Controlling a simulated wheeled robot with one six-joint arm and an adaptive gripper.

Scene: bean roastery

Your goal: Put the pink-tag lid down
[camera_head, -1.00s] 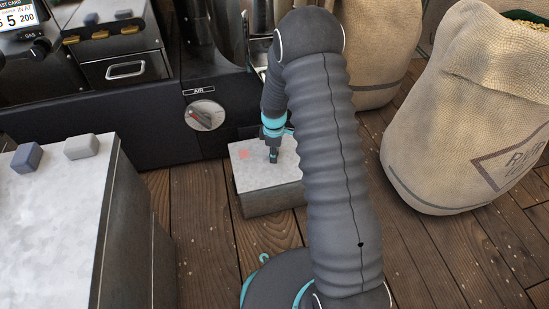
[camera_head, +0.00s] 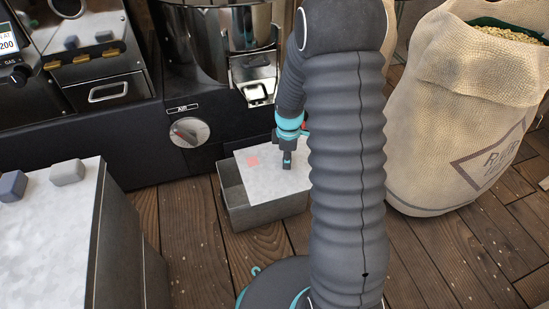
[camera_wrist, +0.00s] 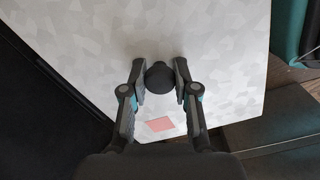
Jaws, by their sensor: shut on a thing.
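The pink-tag lid (camera_head: 262,178) is a pale speckled flat plate with a pink square near its left side. It sits askew over a grey open-topped bin (camera_head: 262,217), shifted right, so a strip of the bin's dark inside shows at the left. My gripper (camera_head: 288,163) points down at the lid's middle. In the wrist view my gripper (camera_wrist: 160,82) is shut on the lid's round dark knob (camera_wrist: 159,76), and the pink tag (camera_wrist: 160,125) shows just below it. The lid's right part is hidden behind my arm, and I cannot tell whether it touches the bin.
A metal-sided cabinet with a pale top (camera_head: 60,225) stands at the left, with small grey blocks on it. The black roaster (camera_head: 130,145) with its AIR dial is behind the bin. A burlap bean sack (camera_head: 460,120) stands at the right. Wooden floor (camera_head: 180,240) shows left of the bin.

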